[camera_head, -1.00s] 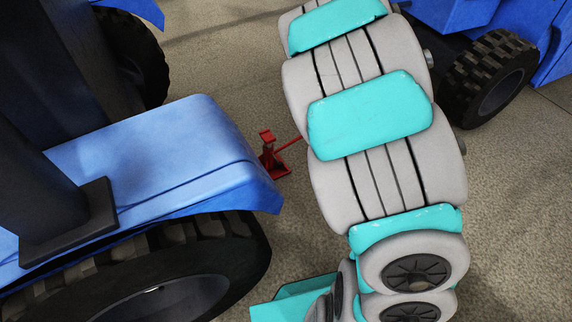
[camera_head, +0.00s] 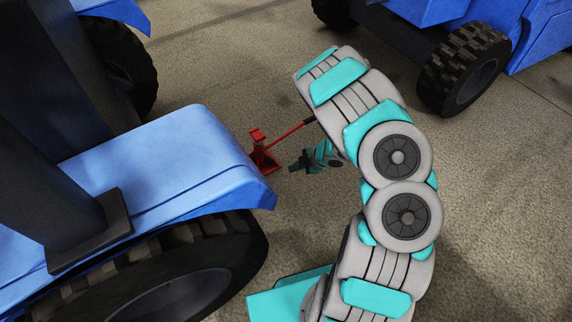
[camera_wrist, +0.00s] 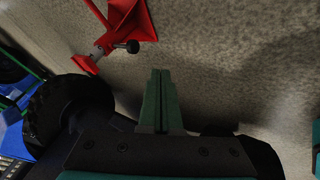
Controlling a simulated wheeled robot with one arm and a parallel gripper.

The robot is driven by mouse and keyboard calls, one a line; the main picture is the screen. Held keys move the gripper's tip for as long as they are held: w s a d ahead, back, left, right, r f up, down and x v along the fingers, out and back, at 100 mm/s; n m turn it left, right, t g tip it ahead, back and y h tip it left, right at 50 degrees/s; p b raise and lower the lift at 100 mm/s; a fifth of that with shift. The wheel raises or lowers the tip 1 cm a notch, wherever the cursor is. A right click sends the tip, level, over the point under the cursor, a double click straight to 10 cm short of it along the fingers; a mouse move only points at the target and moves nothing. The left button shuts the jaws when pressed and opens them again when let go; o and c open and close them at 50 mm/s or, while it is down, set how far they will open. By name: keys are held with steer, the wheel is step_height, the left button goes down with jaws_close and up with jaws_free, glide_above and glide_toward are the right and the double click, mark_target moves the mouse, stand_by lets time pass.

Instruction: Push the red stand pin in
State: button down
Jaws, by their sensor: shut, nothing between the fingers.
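The red stand (camera_head: 262,152) stands on the floor beside the blue vehicle's fender in the head view. In the wrist view the red stand (camera_wrist: 130,18) is at the top left, with its flared base at the top edge. A pin with a dark round knob (camera_wrist: 133,46) sticks out sideways from its post. My gripper (camera_head: 297,165) is just to the right of the stand in the head view, apart from it. In the wrist view my gripper's green fingers (camera_wrist: 161,75) are shut and empty, below and right of the knob, not touching it.
A blue vehicle (camera_head: 200,150) with a large tyre (camera_head: 215,255) fills the left. A red bar with a dark end (camera_head: 290,132) runs from the stand toward my arm. Another blue vehicle's tyre (camera_head: 465,72) is at the upper right. Open floor lies right of the stand.

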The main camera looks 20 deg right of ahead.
mark_target(268, 158)
steer(key=w+a+f, duration=0.4)
steer(key=w+f, duration=0.3)
steer(key=shift+w+a, duration=0.25)
steer(key=shift+w, duration=0.15)
steer(key=shift+f, duration=0.15)
steer(key=shift+w, duration=0.1)
steer(key=w, duration=0.2)
steer(key=w+a+p, duration=0.1)
steer(key=w, duration=0.1)
steer(key=shift+a, duration=0.15)
steer(key=shift+s, duration=0.1)
